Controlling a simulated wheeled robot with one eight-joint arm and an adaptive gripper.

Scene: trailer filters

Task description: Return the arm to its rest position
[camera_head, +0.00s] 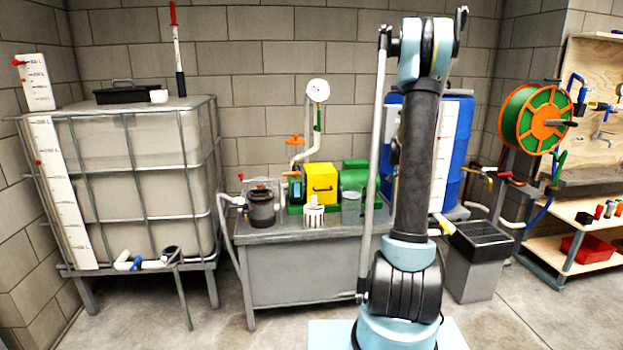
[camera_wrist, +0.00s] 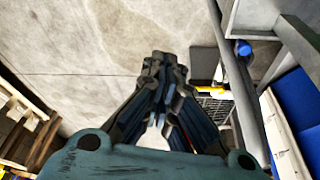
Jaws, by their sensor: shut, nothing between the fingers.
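My arm stands upright in the head view, right of the middle, on its pale blue base, and hides part of the blue barrel (camera_head: 462,130). The arm is bent over at the top. My gripper (camera_wrist: 163,62) shows in the wrist view with its dark fingers together and nothing between them. It points out over bare concrete floor (camera_wrist: 100,50) and touches nothing that I can see. I cannot make out the gripper in the head view.
A grey bench (camera_head: 300,275) with a yellow and green pump (camera_head: 320,185) stands behind my arm. A caged white tank (camera_head: 140,190) is at left. A hose reel (camera_head: 533,120) and wooden shelves (camera_head: 545,248) are at right. The floor at lower right (camera_head: 540,315) is clear.

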